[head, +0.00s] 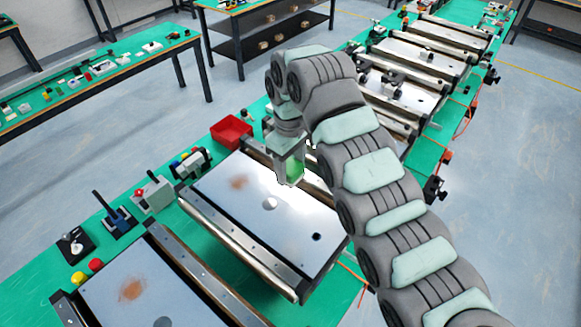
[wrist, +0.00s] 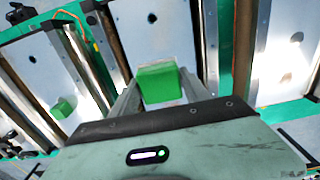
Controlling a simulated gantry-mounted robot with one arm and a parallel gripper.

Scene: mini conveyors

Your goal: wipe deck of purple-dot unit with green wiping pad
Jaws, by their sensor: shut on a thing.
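My gripper (head: 291,180) is shut on a green wiping pad (head: 294,168) and holds it over the far side of the middle conveyor unit. In the wrist view the pad (wrist: 160,83) sits between the two fingers, with a pale deck behind it. The middle unit's deck (head: 225,205) has a rusty smudge (head: 238,183), a grey disc (head: 270,203) and a black spot (head: 317,236). The near-left deck (head: 110,305) also has a rusty smudge (head: 132,288). I cannot make out a purple dot on any unit.
A red bin (head: 231,131) stands behind the middle unit. Switch boxes (head: 153,194) and a lever (head: 116,219) line the left side of the green table. More conveyor units (head: 405,50) stand at the back. Another green block (wrist: 63,107) lies on a deck in the wrist view.

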